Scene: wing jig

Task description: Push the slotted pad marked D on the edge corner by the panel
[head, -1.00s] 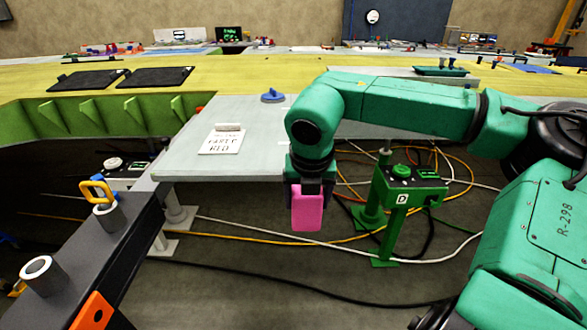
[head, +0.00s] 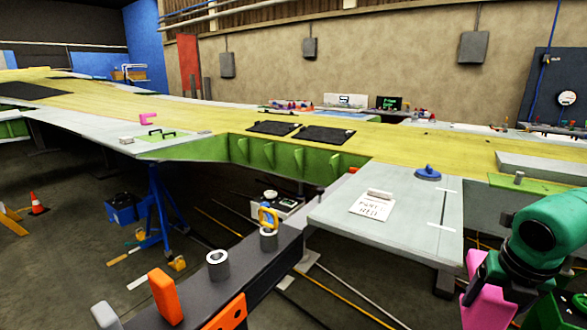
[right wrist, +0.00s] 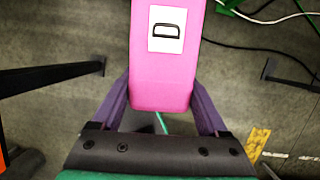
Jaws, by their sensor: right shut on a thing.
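The pink pad (right wrist: 163,75) carries a white label with a black D in the right wrist view. My right gripper (right wrist: 162,95) is shut on it, with a dark finger along each side. In the head view the pad (head: 478,285) shows at the lower right, partly behind my green wrist and apart from the wing edge. Its slot cannot be made out. A second pink piece (head: 147,118), slotted and C-shaped, sits on the wing edge at the far left. My left gripper is not in view.
A pale grey panel (head: 400,215) bears a blue knob (head: 428,174) and a written card (head: 372,206). A dark beam (head: 190,275) with metal sockets and orange blocks crosses the foreground. A blue stand (head: 160,205) is under the left wing. Cables lie on the floor.

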